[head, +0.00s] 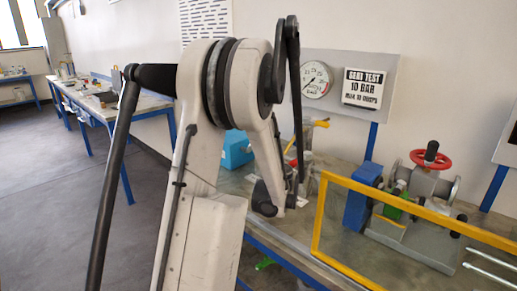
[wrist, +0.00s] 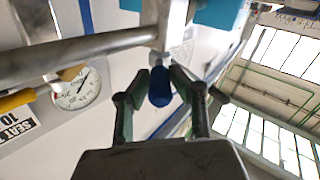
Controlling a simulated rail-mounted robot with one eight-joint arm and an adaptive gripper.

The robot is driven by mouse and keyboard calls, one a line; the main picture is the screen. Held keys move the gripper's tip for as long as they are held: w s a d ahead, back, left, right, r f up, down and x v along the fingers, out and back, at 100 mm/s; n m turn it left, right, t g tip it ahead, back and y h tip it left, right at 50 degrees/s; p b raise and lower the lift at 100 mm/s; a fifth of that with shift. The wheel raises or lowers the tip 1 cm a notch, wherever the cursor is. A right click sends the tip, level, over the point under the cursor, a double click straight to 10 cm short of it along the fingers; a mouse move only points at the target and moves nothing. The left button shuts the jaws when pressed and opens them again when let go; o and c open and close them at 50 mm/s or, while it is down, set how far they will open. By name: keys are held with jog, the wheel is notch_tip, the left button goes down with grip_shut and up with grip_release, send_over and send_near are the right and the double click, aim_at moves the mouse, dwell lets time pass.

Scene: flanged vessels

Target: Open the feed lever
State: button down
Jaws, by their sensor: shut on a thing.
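In the wrist view, a blue lever grip (wrist: 160,88), which looks like the feed lever's handle, sits between the two dark fingers of my gripper (wrist: 160,78). The fingers are closed on it from both sides. The lever's base joins a pale metal fitting (wrist: 173,25) just beyond the fingertips. In the head view my arm covers most of this spot, and neither the grip nor the fingers show clearly.
A yellow frame (head: 318,222) stands at the bench front. A vessel with a red handwheel (head: 432,159) and a blue block (head: 361,208) are right of my arm. A pressure gauge (head: 316,80) and a test sign (head: 363,88) hang behind. A thick pipe (wrist: 75,55) runs close to my fingers.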

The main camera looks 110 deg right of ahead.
dwell(0.3)
jog(key=c, duration=1.5)
grip_release()
jog(key=shift+c, duration=0.2)
notch_tip(320, 180, up, 10)
